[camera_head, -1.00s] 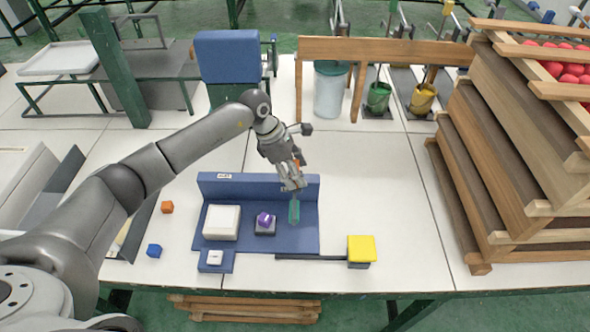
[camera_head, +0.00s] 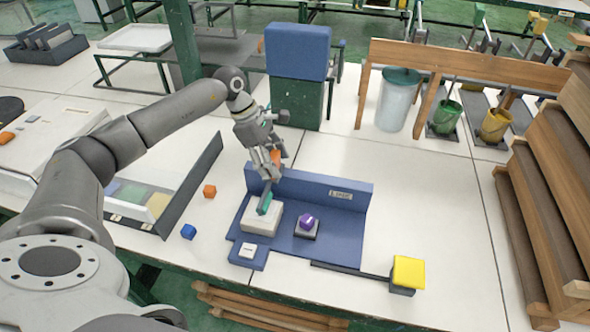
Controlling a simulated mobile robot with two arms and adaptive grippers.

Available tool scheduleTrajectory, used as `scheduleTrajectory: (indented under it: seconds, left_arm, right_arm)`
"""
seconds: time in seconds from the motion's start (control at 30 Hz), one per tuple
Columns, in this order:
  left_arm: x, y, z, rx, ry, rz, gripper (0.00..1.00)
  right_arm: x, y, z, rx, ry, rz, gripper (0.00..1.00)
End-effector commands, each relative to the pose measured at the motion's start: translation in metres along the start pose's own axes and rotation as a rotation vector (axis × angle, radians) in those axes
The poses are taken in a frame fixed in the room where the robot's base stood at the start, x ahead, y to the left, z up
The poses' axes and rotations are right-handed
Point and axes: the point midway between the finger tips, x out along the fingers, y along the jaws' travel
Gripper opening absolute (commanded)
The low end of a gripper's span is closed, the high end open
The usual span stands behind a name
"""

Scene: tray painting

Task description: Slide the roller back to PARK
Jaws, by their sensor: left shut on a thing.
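My left gripper (camera_head: 268,168) is shut on the roller, which has an orange handle and a teal end (camera_head: 266,204). The roller hangs down, slightly tilted, at the left part of the blue station (camera_head: 340,235). Its teal end overlaps the white block (camera_head: 260,220); I cannot tell whether they touch. A small label (camera_head: 340,195) is on the right of the station's back wall (camera_head: 310,184); its text is too small to read surely. The left end of that wall is partly behind my gripper. I see no readable PARK mark. My right gripper is out of view.
A purple piece (camera_head: 307,220) sits on a dark block in the station. A small blue box (camera_head: 247,256) is at its front left. A yellow-topped block (camera_head: 408,272) stands at the right. White table is clear behind right.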

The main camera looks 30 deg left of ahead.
Motion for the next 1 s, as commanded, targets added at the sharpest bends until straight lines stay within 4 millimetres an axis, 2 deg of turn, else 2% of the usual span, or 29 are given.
scheduleTrajectory:
  seconds: [0.13, 0.5, 0.53, 0.6, 0.7, 1.0]
  left_arm:
    - [-0.0041, 0.0007, -0.0109, 0.001, 0.000, 0.003, 0.10]
    - [-0.0070, 0.0009, -0.0142, 0.000, 0.003, 0.003, 0.10]
    - [-0.0071, 0.0010, -0.0143, 0.000, 0.003, 0.003, 0.54]
    - [-0.0071, 0.0010, -0.0144, -0.001, 0.004, 0.003, 0.63]
    - [-0.0066, 0.0008, -0.0139, 0.000, 0.002, 0.003, 0.75]
    - [-0.0059, 0.0004, -0.0128, 0.000, 0.000, 0.001, 0.75]
  right_arm:
    - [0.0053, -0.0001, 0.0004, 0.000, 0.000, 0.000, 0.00]
    - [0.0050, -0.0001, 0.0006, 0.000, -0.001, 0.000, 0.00]
    - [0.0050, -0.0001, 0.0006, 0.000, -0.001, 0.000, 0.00]
    - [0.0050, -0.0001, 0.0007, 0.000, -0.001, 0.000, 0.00]
    - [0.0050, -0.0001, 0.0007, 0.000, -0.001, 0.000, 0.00]
    - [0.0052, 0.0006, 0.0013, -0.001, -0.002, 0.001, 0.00]
